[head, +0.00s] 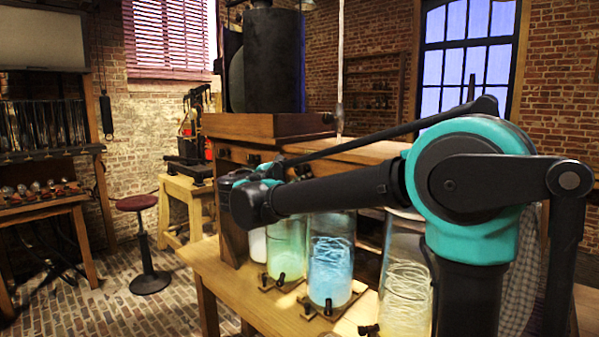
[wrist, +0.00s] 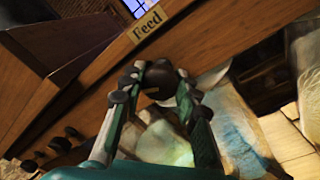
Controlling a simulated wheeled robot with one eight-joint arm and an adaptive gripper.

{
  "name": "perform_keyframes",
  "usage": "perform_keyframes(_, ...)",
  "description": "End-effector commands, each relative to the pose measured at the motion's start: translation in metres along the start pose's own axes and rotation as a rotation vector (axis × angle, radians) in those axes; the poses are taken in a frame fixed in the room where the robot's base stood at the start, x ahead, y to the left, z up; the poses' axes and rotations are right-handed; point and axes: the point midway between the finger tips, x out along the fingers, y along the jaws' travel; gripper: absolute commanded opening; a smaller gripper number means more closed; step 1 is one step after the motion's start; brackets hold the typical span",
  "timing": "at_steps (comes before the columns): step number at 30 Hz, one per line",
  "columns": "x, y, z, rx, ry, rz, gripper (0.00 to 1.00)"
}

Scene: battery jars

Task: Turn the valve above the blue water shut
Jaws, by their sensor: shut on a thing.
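The blue water (head: 331,271) stands in a glass jar on the wooden bench, between a green jar and a paler one. In the wrist view, bluish glass (wrist: 236,122) shows at the right. My gripper (wrist: 160,84) is shut on a dark round valve knob (wrist: 158,73) just below a brass "Feed" label (wrist: 147,23) on the wooden front. One finger lies on each side of the knob. I cannot tell for certain which jar this valve is above. In the head view, my arm hides the gripper's fingers and the valve they hold.
A green jar (head: 287,247) stands left of the blue one, and a pale jar (head: 405,298) right of it. Small dark terminals (head: 328,306) sit in front of the jars. More dark knobs (wrist: 74,132) line the wooden front. A red stool (head: 137,203) stands on the floor at left.

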Motion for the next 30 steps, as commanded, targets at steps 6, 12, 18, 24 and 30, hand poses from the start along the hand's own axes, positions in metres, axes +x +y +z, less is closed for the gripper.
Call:
perform_keyframes(6,-0.0003,0.0012,-0.0004,0.206,-0.014,0.009,0.02)
perform_keyframes(12,-0.0003,0.0013,0.0001,0.395,-0.029,0.017,0.02)
perform_keyframes(18,-0.0003,0.0016,-0.0001,0.584,-0.042,0.024,0.02)
perform_keyframes(24,-0.0003,0.0017,-0.0001,0.771,-0.055,0.03,0.02)
perform_keyframes(30,-0.0003,0.0017,0.0003,0.935,-0.068,0.036,0.02)
